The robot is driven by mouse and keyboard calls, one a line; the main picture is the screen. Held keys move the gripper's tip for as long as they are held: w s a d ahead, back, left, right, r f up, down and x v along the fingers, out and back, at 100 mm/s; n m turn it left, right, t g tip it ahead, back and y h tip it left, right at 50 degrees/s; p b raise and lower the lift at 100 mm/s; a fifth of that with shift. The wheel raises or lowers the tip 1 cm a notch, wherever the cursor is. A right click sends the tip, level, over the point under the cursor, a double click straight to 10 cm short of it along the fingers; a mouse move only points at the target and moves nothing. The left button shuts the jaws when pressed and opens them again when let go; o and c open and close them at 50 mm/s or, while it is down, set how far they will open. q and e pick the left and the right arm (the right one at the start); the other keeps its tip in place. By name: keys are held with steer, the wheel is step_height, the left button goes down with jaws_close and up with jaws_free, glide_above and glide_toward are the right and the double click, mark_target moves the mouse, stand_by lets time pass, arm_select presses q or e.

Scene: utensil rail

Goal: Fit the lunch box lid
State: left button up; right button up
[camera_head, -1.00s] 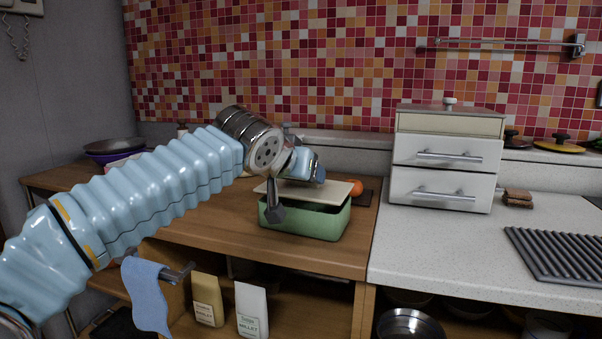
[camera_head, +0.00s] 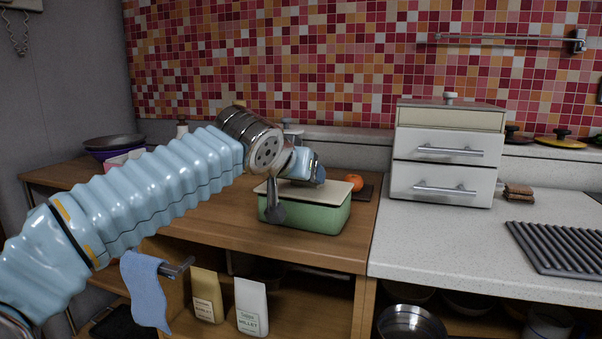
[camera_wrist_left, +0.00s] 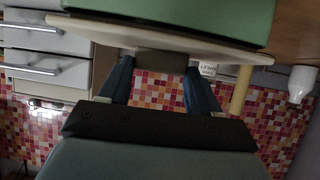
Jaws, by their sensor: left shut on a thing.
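The green lunch box (camera_head: 318,216) stands on the wooden counter in the head view. Its cream lid (camera_head: 335,192) lies over its top, roughly level, with no clear gap at the front; whether it is fully seated I cannot tell. My left gripper (camera_head: 318,174) is above the lid, shut on its dark grip. In the left wrist view, which is upside down, the fingers (camera_wrist_left: 160,68) close on that grip below the cream lid (camera_wrist_left: 110,32), and the green box (camera_wrist_left: 190,12) shows beyond it. My right gripper is out of view.
An orange fruit (camera_head: 354,182) on a dark board is just behind the box. A white drawer unit (camera_head: 446,165) stands to the right. A blue cloth (camera_head: 146,292) hangs at the front, and packets (camera_head: 251,307) stand on the shelf below. The wooden counter in front of the box is clear.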

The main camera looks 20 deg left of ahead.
arm_select(q)
steer(key=shift+f, duration=0.35)
steer(key=o, duration=1.1)
steer(key=v, duration=1.4)
